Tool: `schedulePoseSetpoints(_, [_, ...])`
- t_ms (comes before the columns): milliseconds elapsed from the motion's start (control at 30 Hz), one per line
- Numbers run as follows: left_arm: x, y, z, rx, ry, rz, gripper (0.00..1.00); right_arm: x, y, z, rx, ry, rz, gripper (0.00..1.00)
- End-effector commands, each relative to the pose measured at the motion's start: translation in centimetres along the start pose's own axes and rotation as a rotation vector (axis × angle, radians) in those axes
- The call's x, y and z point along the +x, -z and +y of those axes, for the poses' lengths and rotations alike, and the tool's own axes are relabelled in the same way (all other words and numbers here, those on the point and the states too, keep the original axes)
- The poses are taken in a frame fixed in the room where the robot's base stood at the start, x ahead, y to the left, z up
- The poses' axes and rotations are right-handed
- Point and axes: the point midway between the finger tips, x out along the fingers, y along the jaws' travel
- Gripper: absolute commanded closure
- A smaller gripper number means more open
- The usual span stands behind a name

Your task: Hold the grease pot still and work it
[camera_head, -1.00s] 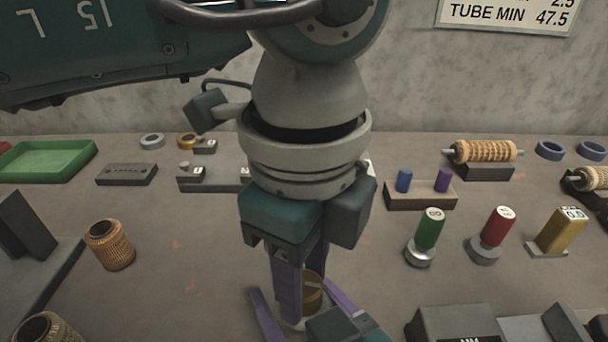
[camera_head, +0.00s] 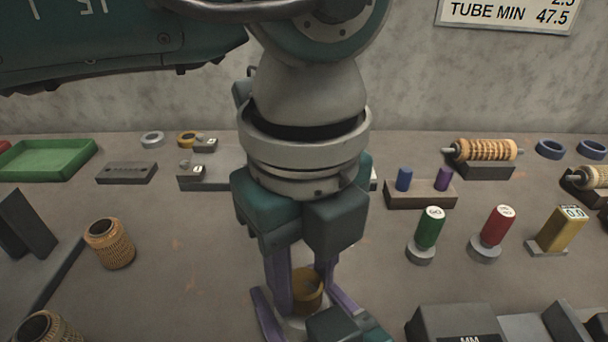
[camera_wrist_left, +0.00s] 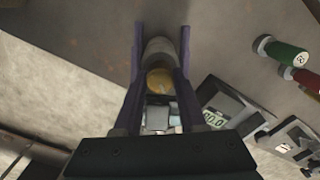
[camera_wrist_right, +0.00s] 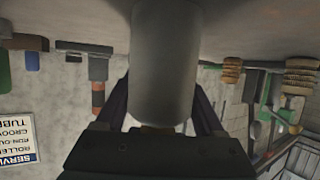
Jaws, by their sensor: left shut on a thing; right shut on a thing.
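The grease pot has a brass-coloured cap (camera_head: 308,290) and a grey cylindrical body (camera_wrist_right: 163,65). It stands upright on the bench at the bottom middle of the head view, partly hidden by fingers. My left gripper (camera_head: 300,285) reaches down from above, its purple fingers shut on the cap. The cap also shows between those fingers in the left wrist view (camera_wrist_left: 160,80). My right gripper (camera_head: 305,318) comes in low from the front, its fingers shut around the body. In the right wrist view the body fills the space between its fingers.
A wicker-like roller (camera_head: 109,243) stands to the left. A green-topped plug (camera_head: 428,233), a red-topped plug (camera_head: 493,232) and a yellow block (camera_head: 561,231) stand to the right. A block with two pegs (camera_head: 420,196) is behind. A dark-grey device (camera_head: 455,325) sits at front right.

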Motion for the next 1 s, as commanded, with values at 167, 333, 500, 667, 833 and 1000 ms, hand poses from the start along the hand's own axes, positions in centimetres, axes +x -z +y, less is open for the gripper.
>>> schedulePoseSetpoints(167, [-0.03,-0.02,0.00,0.168,0.000,0.000,1.00,0.00,0.00,0.03,0.000,-0.001,0.000,1.00])
schedulePoseSetpoints(333, [-0.06,-0.02,0.00,0.329,0.000,0.000,1.00,0.00,0.00,0.04,0.000,-0.001,0.000,1.00])
schedulePoseSetpoints(500, [-0.04,-0.02,-0.01,0.489,0.001,0.000,1.00,0.00,0.00,0.04,0.000,-0.001,0.000,1.00])
schedulePoseSetpoints(667, [-0.05,-0.01,0.01,0.628,-0.001,0.000,1.00,0.00,0.00,0.04,0.000,-0.001,0.000,1.00])
schedulePoseSetpoints(833, [-0.04,0.00,-0.01,0.751,0.001,0.000,1.00,0.00,0.00,0.04,0.000,-0.001,0.000,1.00])
schedulePoseSetpoints(1000, [-0.03,0.01,0.00,0.840,0.000,0.000,1.00,0.00,0.00,0.04,0.000,-0.001,0.000,1.00])
